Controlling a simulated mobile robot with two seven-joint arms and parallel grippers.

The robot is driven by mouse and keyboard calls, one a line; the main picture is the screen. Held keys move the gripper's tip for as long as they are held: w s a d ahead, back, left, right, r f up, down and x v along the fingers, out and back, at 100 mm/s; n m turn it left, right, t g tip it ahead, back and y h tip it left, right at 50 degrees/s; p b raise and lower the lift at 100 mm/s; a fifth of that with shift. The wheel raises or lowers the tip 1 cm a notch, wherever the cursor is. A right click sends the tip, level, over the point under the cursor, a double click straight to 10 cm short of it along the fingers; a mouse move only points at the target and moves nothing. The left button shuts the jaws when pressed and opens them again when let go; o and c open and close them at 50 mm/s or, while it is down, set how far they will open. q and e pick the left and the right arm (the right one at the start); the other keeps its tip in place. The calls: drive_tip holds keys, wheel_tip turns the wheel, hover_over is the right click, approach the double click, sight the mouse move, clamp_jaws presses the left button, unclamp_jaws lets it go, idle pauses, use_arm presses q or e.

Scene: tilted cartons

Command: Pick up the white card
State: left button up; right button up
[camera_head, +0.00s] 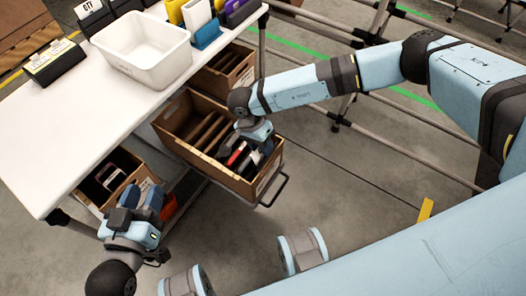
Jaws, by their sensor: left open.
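A small white piece (240,152), possibly the white card, shows beside a red piece in the tilted middle carton (262,184). A pale piece with a dark edge (112,176) lies in the lower left carton (90,190); I cannot tell which of them is the card. My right gripper (250,155) points down into the near end of the middle carton, close to the red and white pieces. Its fingertips are hidden among dark items, so its jaws and any contact are unclear. My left gripper (143,192) is open and empty at the near right of the lower left carton.
A white table (60,130) carries an empty white bin (145,50), a black label stand (52,62) and several coloured holders. Brown dividers stand in the middle carton; another carton (225,70) is behind it. A black handle (275,190) sticks out in front. Open floor lies at right.

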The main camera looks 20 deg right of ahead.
drive_tip(key=shift+f, duration=0.15)
clamp_jaws()
